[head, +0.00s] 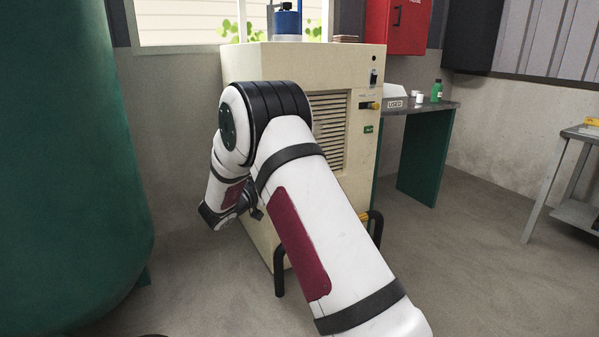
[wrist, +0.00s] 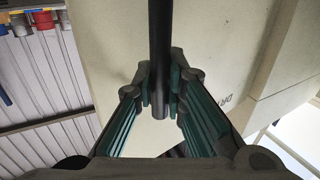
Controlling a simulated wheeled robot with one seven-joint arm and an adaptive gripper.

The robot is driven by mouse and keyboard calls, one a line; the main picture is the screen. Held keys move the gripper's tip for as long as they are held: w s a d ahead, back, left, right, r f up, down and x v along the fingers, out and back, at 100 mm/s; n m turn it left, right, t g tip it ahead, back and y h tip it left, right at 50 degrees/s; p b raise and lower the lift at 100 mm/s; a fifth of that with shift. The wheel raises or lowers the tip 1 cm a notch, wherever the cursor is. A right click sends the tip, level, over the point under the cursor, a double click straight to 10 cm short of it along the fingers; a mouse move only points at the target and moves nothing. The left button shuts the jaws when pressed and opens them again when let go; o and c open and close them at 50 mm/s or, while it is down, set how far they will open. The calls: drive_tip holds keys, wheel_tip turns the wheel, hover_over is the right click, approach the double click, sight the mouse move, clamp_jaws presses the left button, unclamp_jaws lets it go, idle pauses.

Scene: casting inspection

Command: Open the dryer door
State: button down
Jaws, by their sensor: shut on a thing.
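The dryer appears to be the beige cabinet (head: 290,58) with a louvred grille in the middle of the head view. A beige panel (wrist: 115,55) with part of dark lettering fills much of the wrist view. A straight black bar, the handle (wrist: 159,35), runs in front of that panel. My gripper (wrist: 162,92) is shut on this handle, with a finger on each side of it. In the head view my gripper (head: 257,213) is low at the cabinet's left side, partly hidden by my arm. I cannot tell whether the door is ajar.
A large green tank (head: 60,160) stands close on the left. A dark-topped bench (head: 432,108) with a green bottle (head: 436,91) is at the right of the cabinet. A red wall box (head: 398,25) hangs behind. The floor (head: 455,265) at right is clear.

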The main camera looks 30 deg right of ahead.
drive_tip(key=shift+w+a+g, duration=0.3)
drive_tip(key=shift+w+a, duration=0.05)
drive_tip(key=shift+a, duration=0.3)
drive_tip(key=c, duration=1.6)
unclamp_jaws()
drive_tip(key=v, duration=1.2)
